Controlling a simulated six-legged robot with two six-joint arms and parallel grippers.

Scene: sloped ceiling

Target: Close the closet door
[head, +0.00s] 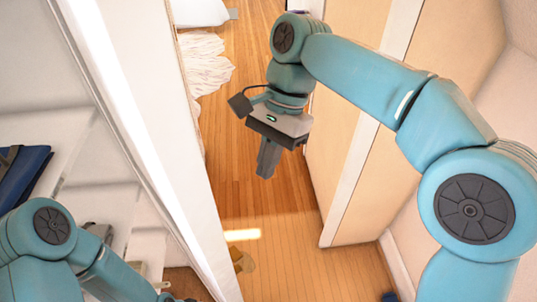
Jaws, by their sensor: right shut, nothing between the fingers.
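A tall beige panel with white edge strips (345,185), which looks like the closet door, stands upright at the right. Its lower corner is just above the wood floor. My right gripper (267,165) is shut and empty, pointing down, left of the panel and apart from it in the picture. At the left is an open closet with white shelves (85,150) behind a white upright edge (150,130). My left arm crosses the lower left in front of the shelves; its fingers do not show.
Dark blue folded items (22,175) lie on a shelf at the far left. White bedding (203,62) hangs near the floor at the top. The wood floor (285,265) is mostly clear, with a small brown object (242,260) by the closet's edge. A pale wall is at far right.

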